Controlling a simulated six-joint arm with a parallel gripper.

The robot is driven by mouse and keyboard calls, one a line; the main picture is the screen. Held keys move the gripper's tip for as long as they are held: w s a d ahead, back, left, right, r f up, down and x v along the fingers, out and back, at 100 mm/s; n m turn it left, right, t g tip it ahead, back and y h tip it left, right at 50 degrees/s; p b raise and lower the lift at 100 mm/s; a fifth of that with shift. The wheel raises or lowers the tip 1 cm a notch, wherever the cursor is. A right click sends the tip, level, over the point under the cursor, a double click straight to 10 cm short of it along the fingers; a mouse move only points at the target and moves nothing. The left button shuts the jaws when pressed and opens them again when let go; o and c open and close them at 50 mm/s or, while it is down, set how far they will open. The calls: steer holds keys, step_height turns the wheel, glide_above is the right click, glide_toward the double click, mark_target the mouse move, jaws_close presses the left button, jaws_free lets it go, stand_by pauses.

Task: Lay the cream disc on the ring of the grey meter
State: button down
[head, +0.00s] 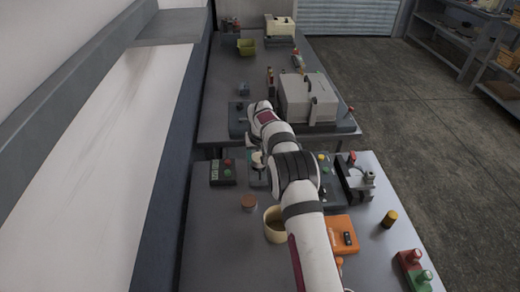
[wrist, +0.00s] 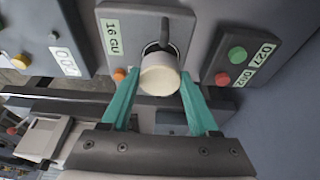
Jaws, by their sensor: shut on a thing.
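The cream disc (wrist: 160,75) is between the teal fingers of my gripper (wrist: 158,88) in the wrist view, its pale round face toward the camera. My gripper is shut on it. Behind the disc is a grey box (wrist: 118,42) with a label, a dark lever and an orange button; it looks like the grey meter. In the head view the disc (head: 257,158) shows beside my arm, which hides much of the gripper and the box.
A dark box with red and green buttons (head: 222,172) stands just left of the gripper. A large pale machine (head: 308,98) stands on the far table.

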steer(key=shift+f, duration=0.4)
steer(key=shift+f, duration=0.55)
steer(key=shift+c, duration=0.3)
jaws_free()
steer(key=v, duration=1.5)
steer(key=s+d+r+m, duration=0.1)
steer(key=s+r, duration=0.5)
steer(key=s, duration=0.4)
steer(key=s+f+m+g+y, duration=0.1)
steer(key=s+f+m+g, duration=0.1)
steer(key=s, duration=3.2)
steer(key=m+g, duration=0.1)
steer(key=m, duration=0.1)
steer(key=shift+s+d+f+m+g+y, duration=0.15)
steer(key=shift+s+m+g+y, duration=0.15)
steer(key=shift+s+y, duration=0.1)
